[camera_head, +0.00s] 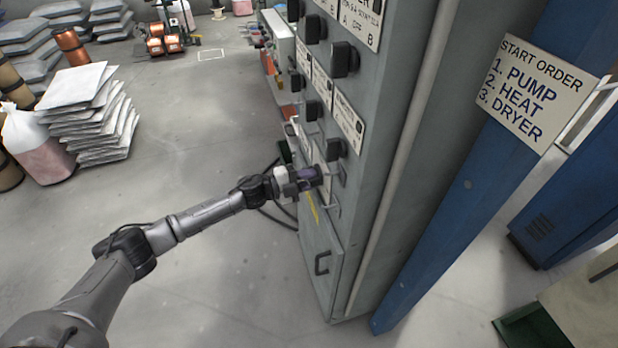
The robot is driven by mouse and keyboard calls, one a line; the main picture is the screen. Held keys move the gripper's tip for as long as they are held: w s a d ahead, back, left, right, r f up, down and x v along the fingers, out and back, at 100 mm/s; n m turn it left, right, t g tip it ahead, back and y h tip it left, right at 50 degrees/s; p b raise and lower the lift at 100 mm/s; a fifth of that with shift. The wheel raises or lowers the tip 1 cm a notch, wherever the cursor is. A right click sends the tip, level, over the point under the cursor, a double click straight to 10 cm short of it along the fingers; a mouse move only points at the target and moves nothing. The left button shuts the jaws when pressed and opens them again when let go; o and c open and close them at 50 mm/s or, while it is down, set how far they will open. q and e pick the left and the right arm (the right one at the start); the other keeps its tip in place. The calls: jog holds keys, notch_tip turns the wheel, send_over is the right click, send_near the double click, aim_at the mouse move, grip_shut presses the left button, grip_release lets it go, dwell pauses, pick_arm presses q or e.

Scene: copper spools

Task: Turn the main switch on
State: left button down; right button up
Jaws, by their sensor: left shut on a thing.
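A tall grey control cabinet (383,150) stands in the middle of the view, with rows of black knobs and white label plates on its face. My left gripper (318,174) is at the lower part of this face, below the lowest black knob (336,148). It is shut on a switch handle there, which the fingers mostly hide. I cannot tell the handle's position. A pale plate shows around the fingertips. My right gripper is not in view.
A sign (537,91) on a blue post reads START ORDER: pump, heat, dryer. A black door handle (322,263) sits low on the cabinet. Stacked sacks (90,112) and copper spools (163,38) stand at the left and back.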

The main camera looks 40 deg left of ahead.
pick_arm(q)
jog(key=m, duration=0.3)
jog(key=shift+f+m+b, duration=0.25)
jog(key=shift+m+b, duration=0.05)
jog(key=shift+b, duration=0.1)
jog(key=shift+m, duration=0.3)
jog(key=c, duration=1)
grip_release()
jog(key=shift+o, duration=0.2)
jog(key=shift+s, duration=0.1)
jog(key=p+v, duration=0.1)
jog(key=v, duration=1.2)
jog(key=shift+s+a, duration=0.25)
